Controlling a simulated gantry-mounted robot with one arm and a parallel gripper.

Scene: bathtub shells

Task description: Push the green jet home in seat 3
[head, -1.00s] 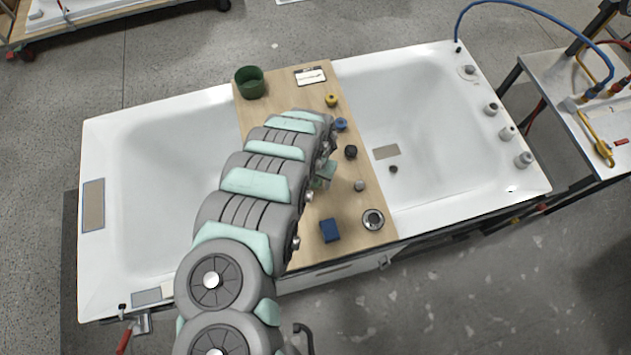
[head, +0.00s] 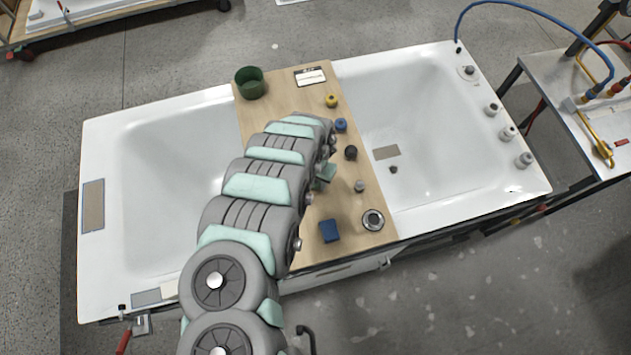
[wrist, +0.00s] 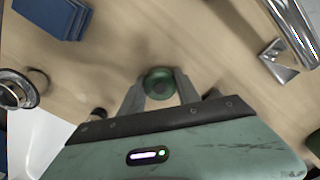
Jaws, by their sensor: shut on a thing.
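The green jet (wrist: 159,84) is between the two fingertips of my gripper (wrist: 160,92) in the wrist view, round with a darker centre. My gripper is shut on it, over the wooden board. In the head view my gripper (head: 325,174) is mostly behind my arm, and the jet cannot be made out there. I cannot tell which place is seat 3, or how high the jet is above the board.
The board (head: 290,100) lies across the white tub (head: 430,85). On it are a green cup (head: 250,83), a card (head: 310,77), yellow (head: 332,100), blue (head: 341,125), black (head: 350,152) and grey (head: 359,186) pieces, a metal ring (head: 373,219) and a blue block (head: 329,231).

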